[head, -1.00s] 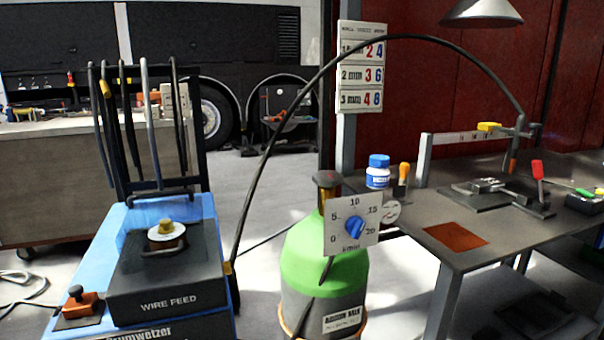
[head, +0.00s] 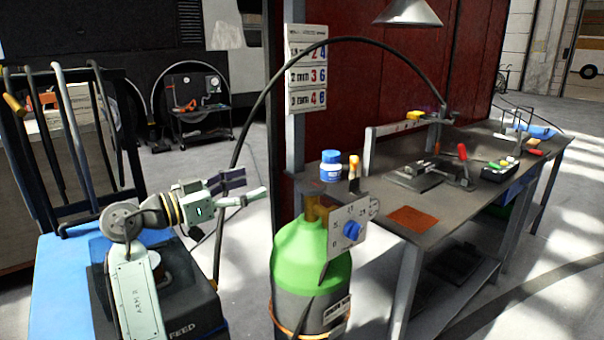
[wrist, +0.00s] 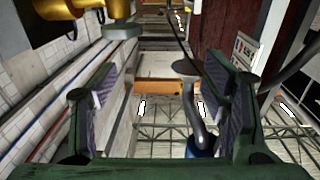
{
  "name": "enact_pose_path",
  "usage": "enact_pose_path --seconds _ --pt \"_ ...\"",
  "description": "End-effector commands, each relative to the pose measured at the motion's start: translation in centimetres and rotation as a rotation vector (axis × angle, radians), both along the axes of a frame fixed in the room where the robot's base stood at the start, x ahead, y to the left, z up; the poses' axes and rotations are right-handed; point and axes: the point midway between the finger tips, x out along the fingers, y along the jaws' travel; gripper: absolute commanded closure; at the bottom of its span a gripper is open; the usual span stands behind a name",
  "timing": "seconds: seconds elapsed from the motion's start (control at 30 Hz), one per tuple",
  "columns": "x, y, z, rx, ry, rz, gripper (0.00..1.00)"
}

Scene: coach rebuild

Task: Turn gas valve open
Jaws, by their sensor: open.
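The green gas cylinder (head: 312,258) stands upright in the middle of the head view, with a brass-coloured valve (head: 318,207) on top. A pale dial plate (head: 343,217) with a blue knob (head: 352,231) faces right of the cylinder's neck. My gripper (head: 254,184) is open and empty, left of the valve and apart from it, pointing right. In the wrist view its two fingers (wrist: 160,85) are spread wide with nothing between them. A grey disc on a bent stem (wrist: 187,68) shows beyond the right finger; I cannot tell what it is.
A black hose (head: 247,120) arches over the cylinder. A workbench (head: 390,218) stands to the right with a blue-and-white jar (head: 331,166) near its left end. The blue welding cart (head: 55,285) with hanging hoses is at left, beneath my arm. Open floor lies behind.

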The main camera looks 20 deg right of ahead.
Motion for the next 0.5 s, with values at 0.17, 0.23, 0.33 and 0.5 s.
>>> enact_pose_path --seconds 0.17,0.23,0.33,0.5 --pt "-2.5 -3.3 -0.6 0.026 0.013 -0.203 0.32" --pt "-2.7 -4.1 -0.7 0.028 0.015 -0.222 0.32" --pt "-2.6 -5.4 -0.6 0.029 0.015 -0.224 0.32" --pt "-2.4 -8.6 -0.5 0.029 0.016 -0.222 0.32"
